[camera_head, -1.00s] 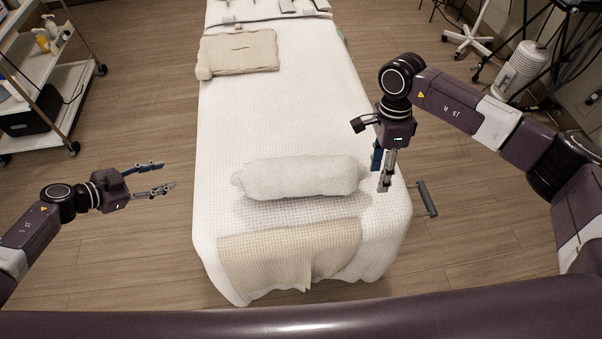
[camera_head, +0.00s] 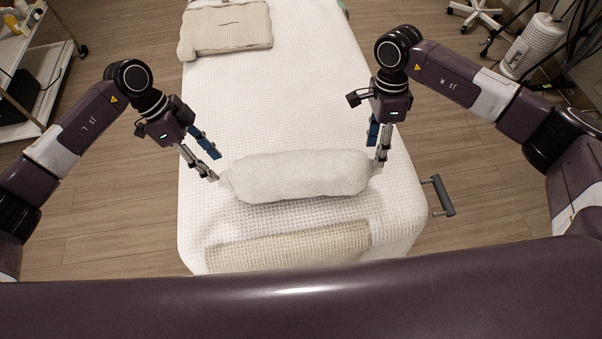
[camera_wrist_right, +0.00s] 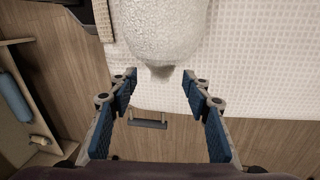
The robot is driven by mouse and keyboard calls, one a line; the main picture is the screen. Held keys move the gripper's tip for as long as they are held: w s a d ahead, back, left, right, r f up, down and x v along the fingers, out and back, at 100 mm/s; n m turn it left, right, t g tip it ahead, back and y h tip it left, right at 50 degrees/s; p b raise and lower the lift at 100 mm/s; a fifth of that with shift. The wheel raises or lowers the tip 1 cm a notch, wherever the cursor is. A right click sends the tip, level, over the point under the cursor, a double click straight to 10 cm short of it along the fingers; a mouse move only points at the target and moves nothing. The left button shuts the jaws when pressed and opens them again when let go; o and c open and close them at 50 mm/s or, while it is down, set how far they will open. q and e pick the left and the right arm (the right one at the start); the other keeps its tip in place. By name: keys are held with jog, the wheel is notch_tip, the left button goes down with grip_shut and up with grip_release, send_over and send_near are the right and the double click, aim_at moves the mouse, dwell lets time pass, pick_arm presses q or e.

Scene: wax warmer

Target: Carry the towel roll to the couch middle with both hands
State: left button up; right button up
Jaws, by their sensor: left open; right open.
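The white towel roll (camera_head: 298,175) lies crosswise on the near part of the couch (camera_head: 275,110), which has a white waffle cover. My left gripper (camera_head: 211,165) is open at the roll's left end, its fingers pointing down toward it. My right gripper (camera_head: 380,148) is open at the roll's right end. Whether the left fingers touch the roll cannot be told.
A beige folded towel (camera_head: 228,30) lies on the far part of the couch. A beige cloth (camera_head: 290,246) covers its near end. A grey handle (camera_head: 443,195) juts from the couch's right side. A shelf trolley (camera_head: 40,70) stands at the left. The couch middle is clear.

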aim_at(224, 175)
pick_arm(q)
jog(key=shift+x, duration=3.95)
pick_arm(e)
jog(key=shift+s+f, duration=0.25)
jog(key=shift+f, duration=1.05)
jog(key=shift+s+f, duration=0.2)
jog(key=shift+f, duration=1.05)
jog(key=shift+s+f, duration=0.25)
jog(key=shift+f, duration=1.05)
pick_arm(q)
jog(key=shift+w, duration=0.1)
grip_shut()
pick_arm(e)
grip_shut()
